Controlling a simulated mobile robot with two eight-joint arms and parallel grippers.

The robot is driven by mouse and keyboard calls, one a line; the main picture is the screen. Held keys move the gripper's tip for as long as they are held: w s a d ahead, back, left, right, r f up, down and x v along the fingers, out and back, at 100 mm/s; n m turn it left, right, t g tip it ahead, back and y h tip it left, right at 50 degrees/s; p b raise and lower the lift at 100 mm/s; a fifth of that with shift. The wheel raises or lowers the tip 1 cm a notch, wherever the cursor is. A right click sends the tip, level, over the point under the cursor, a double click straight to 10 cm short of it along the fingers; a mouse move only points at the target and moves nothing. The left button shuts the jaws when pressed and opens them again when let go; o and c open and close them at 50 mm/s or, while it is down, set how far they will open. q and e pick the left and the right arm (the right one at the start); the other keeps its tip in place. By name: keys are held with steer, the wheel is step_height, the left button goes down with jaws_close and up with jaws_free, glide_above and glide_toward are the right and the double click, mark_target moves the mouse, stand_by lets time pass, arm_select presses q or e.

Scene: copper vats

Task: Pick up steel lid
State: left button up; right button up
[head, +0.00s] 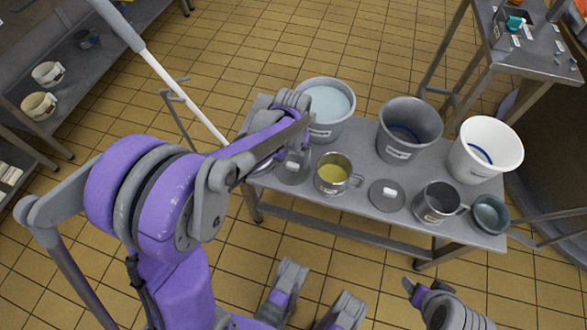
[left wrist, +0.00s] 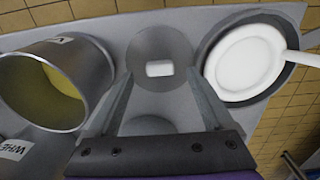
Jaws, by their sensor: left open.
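A round grey steel lid with a small white knob (head: 293,175) lies flat on the steel table, partly covered by my left gripper in the head view. It shows whole in the left wrist view (left wrist: 160,36). My left gripper (left wrist: 160,85) is open and empty, its fingers pointing at the lid with the knob between their lines. In the head view this gripper (head: 299,146) hangs over the table's left end. A second, similar lid (head: 388,195) lies between the two cups. Part of my right gripper (head: 425,291) shows at the lower right; its jaws are unclear.
A cup of yellow liquid (head: 332,174) stands right of the near lid. A pan with a white disc (left wrist: 285,82) is on its other side. Behind are a water-filled bucket (head: 338,128), a grey bucket (head: 410,150) and a white bucket (head: 470,165). A grey cup (head: 437,205) and bowl (head: 491,214) stand right.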

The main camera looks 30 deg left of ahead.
mark_target(293, 168)
arm_select(q)
step_height(293, 168, down, 3)
steer(key=shift+w+r+b, duration=0.1)
steer(key=shift+b, duration=0.2)
steer(key=shift+r, duration=0.1)
jaws_close()
arm_select(e)
steer(key=shift+f, duration=0.55)
